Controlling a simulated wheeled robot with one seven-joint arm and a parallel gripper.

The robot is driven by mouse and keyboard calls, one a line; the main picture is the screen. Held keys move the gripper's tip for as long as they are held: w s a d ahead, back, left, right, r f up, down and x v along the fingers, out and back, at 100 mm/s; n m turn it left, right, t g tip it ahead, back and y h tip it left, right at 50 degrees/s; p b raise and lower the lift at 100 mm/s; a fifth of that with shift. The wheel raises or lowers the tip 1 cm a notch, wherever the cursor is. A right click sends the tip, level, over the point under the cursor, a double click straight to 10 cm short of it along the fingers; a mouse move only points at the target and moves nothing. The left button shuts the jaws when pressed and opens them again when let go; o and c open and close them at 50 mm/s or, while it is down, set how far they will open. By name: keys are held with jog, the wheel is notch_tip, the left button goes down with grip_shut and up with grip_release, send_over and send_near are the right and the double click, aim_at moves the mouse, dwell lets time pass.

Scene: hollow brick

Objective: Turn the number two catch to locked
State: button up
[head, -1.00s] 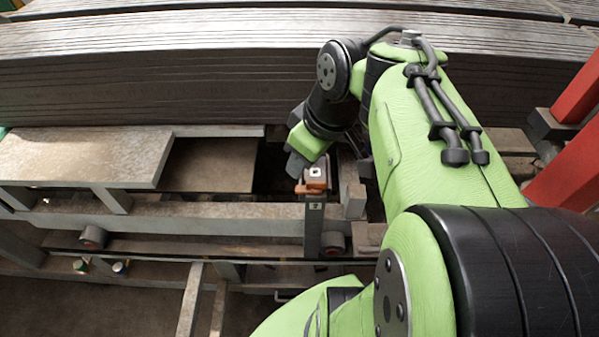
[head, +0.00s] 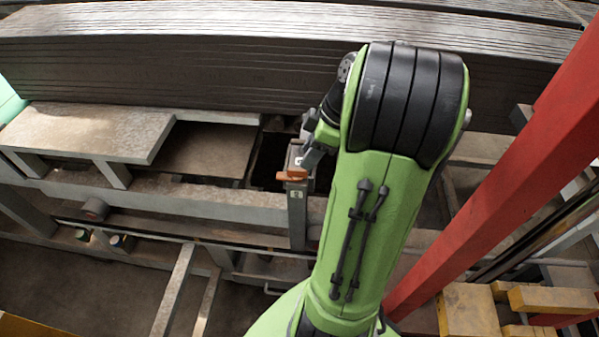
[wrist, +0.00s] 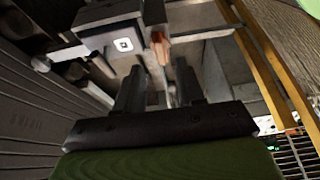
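The catch is an orange lever (head: 292,176) at the top of a grey post (head: 297,220) with a small white number label (head: 297,195), seemingly a 2. In the wrist view the orange lever (wrist: 160,47) sits at the side of a dark box (wrist: 100,40) with a white square marker (wrist: 123,45). My gripper (wrist: 160,72) is open, its two dark fingers apart with nothing between them. The lever lies just beyond the fingertips. In the head view my gripper (head: 309,157) is just right of the post top, partly hidden by my arm.
Stacked long dark slabs (head: 200,70) fill the back. A grey ledge (head: 95,130) is at left and a rail (head: 170,196) runs left from the post. A red beam (head: 510,180) slants at right, above yellow blocks (head: 465,308).

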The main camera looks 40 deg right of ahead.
aim_at(299, 170)
jog(key=x, duration=0.6)
jog(key=shift+w+f+b, duration=0.1)
jog(key=shift+b, duration=0.25)
grip_shut()
